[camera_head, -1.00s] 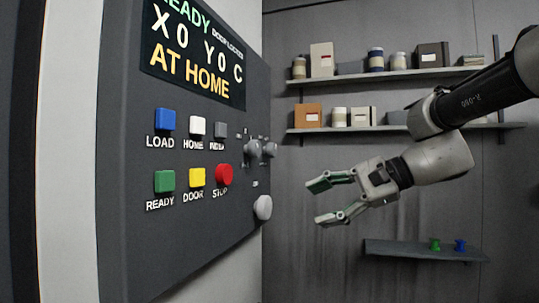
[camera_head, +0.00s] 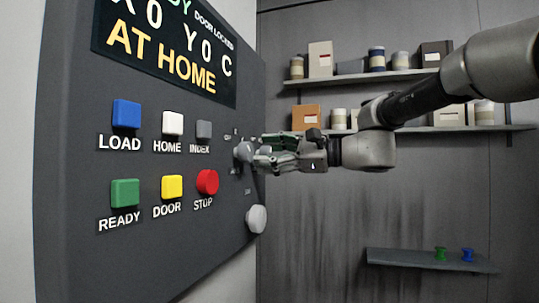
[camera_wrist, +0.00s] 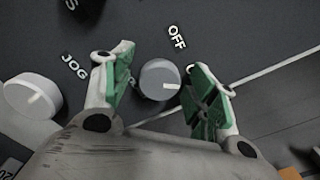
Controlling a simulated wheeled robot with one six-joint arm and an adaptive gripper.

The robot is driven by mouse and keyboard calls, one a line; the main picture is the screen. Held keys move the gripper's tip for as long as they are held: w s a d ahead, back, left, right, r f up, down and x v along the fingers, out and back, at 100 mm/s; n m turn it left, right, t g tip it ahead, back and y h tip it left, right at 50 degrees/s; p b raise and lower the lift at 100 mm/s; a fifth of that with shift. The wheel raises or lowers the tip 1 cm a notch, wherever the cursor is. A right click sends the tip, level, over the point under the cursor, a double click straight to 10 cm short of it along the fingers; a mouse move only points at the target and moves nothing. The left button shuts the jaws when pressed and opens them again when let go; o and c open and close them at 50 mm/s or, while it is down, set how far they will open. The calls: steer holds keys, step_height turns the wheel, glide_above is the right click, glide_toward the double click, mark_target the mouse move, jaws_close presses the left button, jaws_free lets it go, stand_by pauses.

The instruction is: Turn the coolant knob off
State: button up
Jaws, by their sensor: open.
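A grey round knob (camera_wrist: 159,79) sits between my gripper's two fingers in the wrist view. The word OFF is printed just above it. Its pale pointer mark faces right, not toward OFF. No coolant label can be read. In the head view a knob (camera_head: 243,152) on the dark control panel (camera_head: 150,240) is at my fingertips. My gripper (camera_head: 262,151) reaches in from the right, and its green-padded fingers (camera_wrist: 161,62) are open around the knob, with a gap on the left side. Contact on the right side cannot be told.
Another knob (camera_wrist: 32,97) near the word JOG lies left of my fingers in the wrist view. A large pale knob (camera_head: 256,219) is lower on the panel. The red STOP button (camera_head: 208,182) is left of the knobs. Shelves (camera_head: 400,133) stand behind.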

steer(key=c, duration=1)
steer(key=shift+c, duration=0.2)
steer(key=n, duration=0.6)
steer(key=shift+f+n, duration=0.1)
steer(key=shift+n, duration=0.2)
steer(key=n, duration=0.3)
steer(key=shift+n, duration=2.1)
steer(key=shift+f, duration=0.1)
